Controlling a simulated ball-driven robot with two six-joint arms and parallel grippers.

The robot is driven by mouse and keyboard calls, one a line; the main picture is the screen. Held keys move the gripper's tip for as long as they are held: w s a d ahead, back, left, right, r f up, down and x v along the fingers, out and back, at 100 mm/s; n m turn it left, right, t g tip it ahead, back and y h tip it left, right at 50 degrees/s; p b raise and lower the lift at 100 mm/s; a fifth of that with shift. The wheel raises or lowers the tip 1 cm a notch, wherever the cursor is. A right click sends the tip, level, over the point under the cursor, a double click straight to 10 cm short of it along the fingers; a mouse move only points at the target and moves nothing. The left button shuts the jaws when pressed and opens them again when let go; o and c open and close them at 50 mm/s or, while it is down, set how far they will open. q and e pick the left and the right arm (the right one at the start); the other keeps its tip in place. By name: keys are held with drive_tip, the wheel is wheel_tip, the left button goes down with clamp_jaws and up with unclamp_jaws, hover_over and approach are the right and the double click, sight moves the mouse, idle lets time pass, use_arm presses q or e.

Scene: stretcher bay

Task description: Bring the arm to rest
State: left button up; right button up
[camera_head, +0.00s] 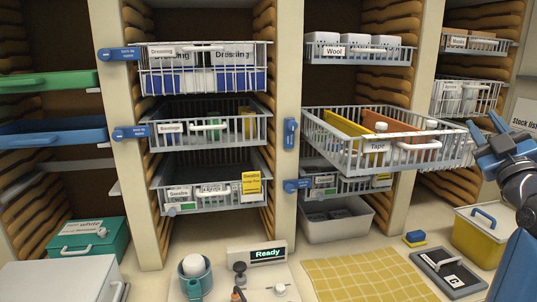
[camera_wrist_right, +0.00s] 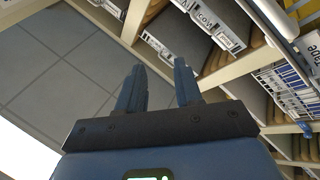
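My right gripper (camera_head: 490,137) is at the right edge of the head view, beside the right front corner of the pulled-out Tape basket (camera_head: 400,158). Its two blue fingers are apart with nothing between them. In the right wrist view the gripper (camera_wrist_right: 158,85) also shows open and empty, with floor and shelving beyond the fingertips. Whether it touches the basket I cannot tell; a gap seems to show. My left gripper is in neither view.
Wire baskets labelled Dressing (camera_head: 205,85), Bandage (camera_head: 205,130) and Wool (camera_head: 358,52) sit in the racks. On the counter are a yellow mat (camera_head: 362,275), a yellow box (camera_head: 478,240), a green box (camera_head: 88,240) and a Ready display (camera_head: 257,254).

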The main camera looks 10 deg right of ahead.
drive_tip(key=s+a+f+m+h, duration=0.2)
drive_tip(key=a+f+m, duration=0.2)
drive_tip(key=f, duration=0.6)
drive_tip(key=s+a+f+m+h, duration=0.1)
drive_tip(key=a+f+m, duration=0.25)
drive_tip(key=f, duration=0.65)
drive_tip(key=s+a+f+m+h, duration=0.2)
drive_tip(key=a+f+m, duration=0.15)
drive_tip(key=f, duration=0.65)
drive_tip(key=s+a+f+n+g+y, duration=0.5)
drive_tip(key=s+a+f+y, duration=0.5)
drive_tip(key=s+a+f, duration=0.8)
wheel_tip(320, 180, down, 4)
drive_tip(key=shift+s+r, duration=0.1)
drive_tip(key=shift+s, duration=1.05)
